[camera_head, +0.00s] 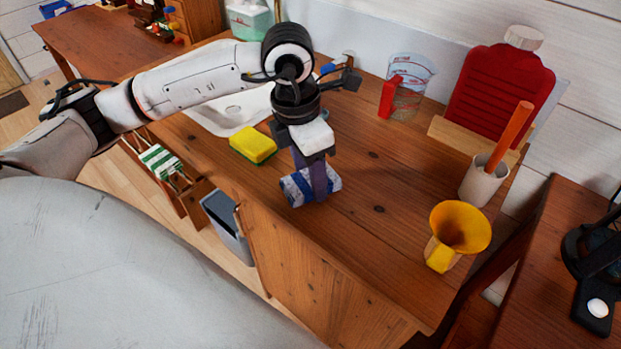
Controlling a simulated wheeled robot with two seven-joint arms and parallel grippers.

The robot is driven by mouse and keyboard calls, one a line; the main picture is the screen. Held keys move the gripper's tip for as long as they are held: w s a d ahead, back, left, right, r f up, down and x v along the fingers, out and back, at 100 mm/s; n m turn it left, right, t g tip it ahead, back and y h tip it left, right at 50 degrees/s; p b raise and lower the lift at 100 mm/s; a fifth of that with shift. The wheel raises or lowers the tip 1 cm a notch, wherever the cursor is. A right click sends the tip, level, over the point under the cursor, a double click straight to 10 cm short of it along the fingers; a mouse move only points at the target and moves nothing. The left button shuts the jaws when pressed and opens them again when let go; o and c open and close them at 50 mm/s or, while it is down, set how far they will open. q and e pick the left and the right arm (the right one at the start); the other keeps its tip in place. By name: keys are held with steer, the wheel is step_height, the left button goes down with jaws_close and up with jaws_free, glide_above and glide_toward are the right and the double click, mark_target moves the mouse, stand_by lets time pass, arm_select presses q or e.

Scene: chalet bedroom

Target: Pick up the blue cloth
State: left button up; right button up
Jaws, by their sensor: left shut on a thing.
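The blue cloth (297,190) is a rolled piece with blue and white patterning on the wooden counter (375,235). My left gripper (318,188) points down over the cloth and is shut on it. One finger shows in front of the cloth; the other is mostly hidden. The cloth is at or very near the counter surface; I cannot tell whether it is lifted. My right gripper is not in view.
A yellow sponge (253,145) and a sink (232,113) are left of the cloth. A measuring cup (408,98), red bottle (500,85), white cup (482,183) and yellow funnel (460,229) stand to the right. A cabinet door (300,275) hangs open in front.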

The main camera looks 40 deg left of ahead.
arm_select(q)
steer(key=r+m, duration=0.2)
steer(key=d+r+m, duration=0.1)
steer(key=r+m, duration=0.2)
steer(key=s+r+m, duration=0.1)
steer(key=r+m, duration=0.1)
steer(key=r, duration=0.1)
steer(key=shift+d+m+g+h, duration=0.3)
steer(key=shift+d, duration=0.1)
steer(key=m, duration=0.3)
steer(key=s+d+f+m+g, duration=0.1)
steer(key=m, duration=0.3)
steer(key=s+d+f+m, duration=0.1)
steer(key=m, duration=0.3)
steer(key=shift+d+f, duration=0.25)
steer(key=m, duration=0.3)
steer(key=f+m, duration=0.1)
steer(key=shift+s+d+m+g, duration=0.4)
steer(key=m, duration=0.4)
steer(key=shift+s+d+f+y, duration=0.4)
steer(key=m, duration=0.3)
steer(key=shift+s+d+f, duration=0.2)
steer(key=shift+s+f, duration=0.1)
steer(key=shift+f, duration=0.05)
